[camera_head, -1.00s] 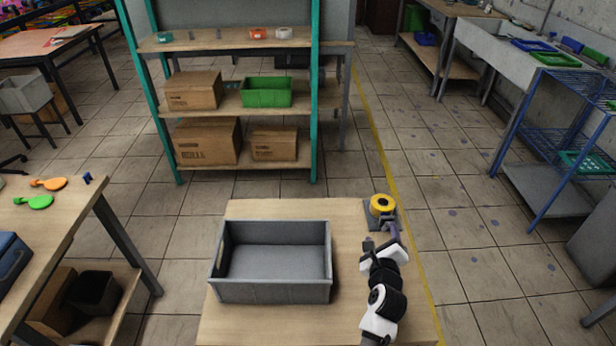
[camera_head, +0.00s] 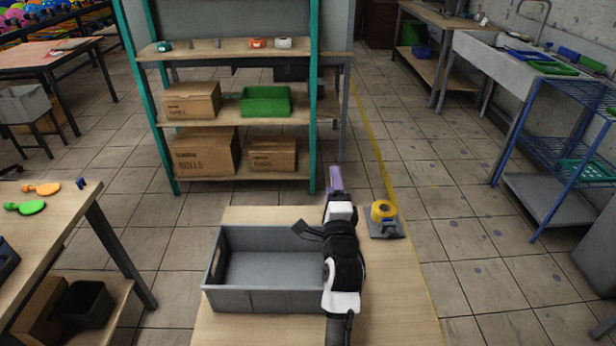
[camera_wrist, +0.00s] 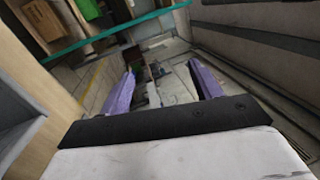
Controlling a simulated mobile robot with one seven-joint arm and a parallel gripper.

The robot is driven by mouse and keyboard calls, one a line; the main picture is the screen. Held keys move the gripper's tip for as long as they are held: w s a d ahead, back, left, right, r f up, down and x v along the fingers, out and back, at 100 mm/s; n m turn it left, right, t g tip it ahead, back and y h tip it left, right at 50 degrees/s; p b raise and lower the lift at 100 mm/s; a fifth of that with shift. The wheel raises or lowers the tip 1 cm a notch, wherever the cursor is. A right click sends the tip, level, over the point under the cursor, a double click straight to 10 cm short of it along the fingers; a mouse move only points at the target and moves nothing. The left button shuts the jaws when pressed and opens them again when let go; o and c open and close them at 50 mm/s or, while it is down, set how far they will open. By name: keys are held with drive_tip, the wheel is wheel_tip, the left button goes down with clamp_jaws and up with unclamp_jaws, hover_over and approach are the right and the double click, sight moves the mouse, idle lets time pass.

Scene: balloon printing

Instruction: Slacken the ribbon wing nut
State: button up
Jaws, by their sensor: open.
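The ribbon holder is a yellow roll (camera_head: 383,210) on a dark grey base (camera_head: 386,229) at the back right of the light wooden table. A wing nut cannot be made out on it. My gripper (camera_head: 334,178) has purple fingers and is raised near the table's back edge, left of the roll and apart from it. In the wrist view its two fingers (camera_wrist: 162,88) stand wide apart with nothing between them. That view looks out past the table toward the floor, and the roll is not in it.
An open grey bin (camera_head: 262,298) stands on the table (camera_head: 400,310) left of my arm. A teal-framed shelf (camera_head: 240,175) with boxes and a green bin (camera_head: 265,102) stands behind. Bare tabletop lies right of my arm. Another table (camera_head: 40,230) is at the left.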

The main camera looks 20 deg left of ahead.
drive_tip(key=s+a+r+n+t+y+b, duration=0.1)
drive_tip(key=s+a+r+n+y, duration=0.1)
drive_tip(key=a+r+n, duration=0.2)
drive_tip(key=shift+s+a+r+y, duration=0.3)
drive_tip(key=shift+a+r+y, duration=0.1)
drive_tip(key=shift+a+r, duration=0.2)
